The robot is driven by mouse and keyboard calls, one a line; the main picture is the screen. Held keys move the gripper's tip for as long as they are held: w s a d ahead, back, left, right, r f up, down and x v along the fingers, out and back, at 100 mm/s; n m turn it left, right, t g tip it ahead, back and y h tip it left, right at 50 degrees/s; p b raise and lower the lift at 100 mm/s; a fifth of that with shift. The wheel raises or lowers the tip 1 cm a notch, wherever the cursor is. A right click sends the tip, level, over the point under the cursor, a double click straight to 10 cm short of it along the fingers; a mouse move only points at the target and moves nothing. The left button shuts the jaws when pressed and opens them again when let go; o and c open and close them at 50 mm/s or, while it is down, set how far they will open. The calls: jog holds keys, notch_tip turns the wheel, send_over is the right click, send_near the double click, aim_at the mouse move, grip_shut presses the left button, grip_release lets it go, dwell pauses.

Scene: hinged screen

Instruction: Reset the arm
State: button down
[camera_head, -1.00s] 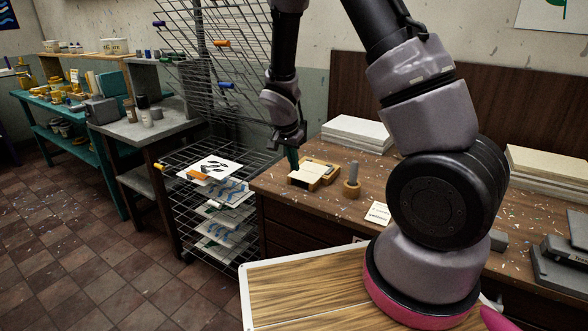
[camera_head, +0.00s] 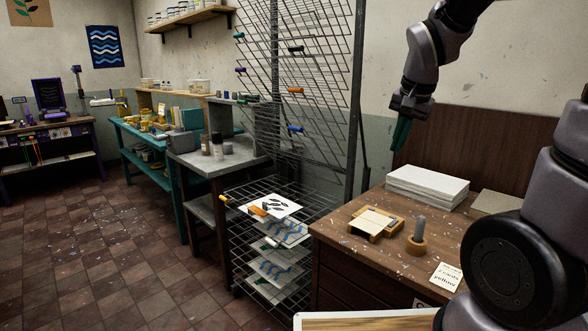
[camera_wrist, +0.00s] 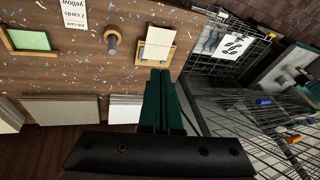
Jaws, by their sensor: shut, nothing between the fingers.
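My gripper (camera_head: 401,133) is in the air above the back of the brown bench (camera_head: 345,243), left of the white paper stack. Its green fingers are together with nothing between them. The wrist view also shows the shut green fingers (camera_wrist: 160,95) from behind, pointing toward the bench. My arm reaches in from the upper right of the head view. The gripper is clear of the bench and touches nothing that I can see.
On the bench are a wooden frame with a pale card (camera_head: 374,222), a grey-handled tool in a round wooden holder (camera_head: 417,243), a white paper stack (camera_head: 428,184) and a note card (camera_head: 446,277). A wire rack (camera_head: 300,90) with prints on its lower shelves stands to the left.

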jog(key=s+r+n+t+y, duration=0.1)
jog(key=s+r+n+t, duration=0.1)
jog(key=s+r, duration=0.7)
jog(key=s+n, duration=0.1)
jog(key=s, duration=0.2)
jog(key=shift+s+r+t+y, duration=0.3)
jog(key=shift+s+t, duration=0.1)
